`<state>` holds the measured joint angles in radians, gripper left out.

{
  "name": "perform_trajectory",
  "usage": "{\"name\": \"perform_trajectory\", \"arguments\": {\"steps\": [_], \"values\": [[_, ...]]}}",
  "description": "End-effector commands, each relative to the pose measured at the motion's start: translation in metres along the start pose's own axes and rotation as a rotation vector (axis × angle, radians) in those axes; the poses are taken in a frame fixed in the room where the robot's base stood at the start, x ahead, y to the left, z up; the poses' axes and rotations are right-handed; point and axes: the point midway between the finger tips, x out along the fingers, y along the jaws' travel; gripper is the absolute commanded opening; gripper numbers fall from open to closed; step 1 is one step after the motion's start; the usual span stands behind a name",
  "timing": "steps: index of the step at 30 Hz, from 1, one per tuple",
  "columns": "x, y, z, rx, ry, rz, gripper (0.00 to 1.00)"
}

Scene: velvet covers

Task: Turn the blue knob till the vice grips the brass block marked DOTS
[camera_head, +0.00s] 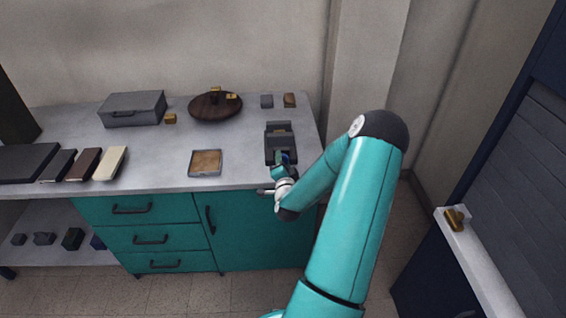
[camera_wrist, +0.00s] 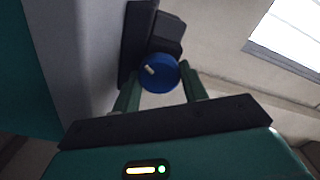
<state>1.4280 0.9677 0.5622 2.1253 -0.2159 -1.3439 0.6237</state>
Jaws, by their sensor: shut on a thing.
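The blue knob (camera_wrist: 163,76) shows in the wrist view, with a short pale mark on its face. The two green fingers of my gripper (camera_wrist: 159,80) are shut on it from both sides. The dark vice (camera_head: 280,132) stands near the right end of the bench, with my gripper (camera_head: 283,163) at its front end. In the wrist view the vice body (camera_wrist: 140,35) lies behind the knob. Small brass blocks sit by the grey box (camera_head: 170,119), on the round brown lid (camera_head: 231,97) and on a ledge at right (camera_head: 455,219). I cannot read any marking, nor tell what is between the vice jaws.
A grey box (camera_head: 133,108), a shallow tray (camera_head: 205,163) and several flat cases (camera_head: 84,164) stand on the bench (camera_head: 160,150). The bench is clear between tray and vice.

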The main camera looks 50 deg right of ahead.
Motion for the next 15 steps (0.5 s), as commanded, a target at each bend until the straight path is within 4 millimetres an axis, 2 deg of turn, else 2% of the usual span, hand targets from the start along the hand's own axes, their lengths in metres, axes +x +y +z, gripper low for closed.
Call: {"name": "perform_trajectory", "arguments": {"steps": [6,15], "values": [[-0.0006,0.0002,0.0014,0.109,-0.003,0.001,0.2],[-0.0007,0.0002,0.0017,0.164,-0.004,0.001,0.2]]}}
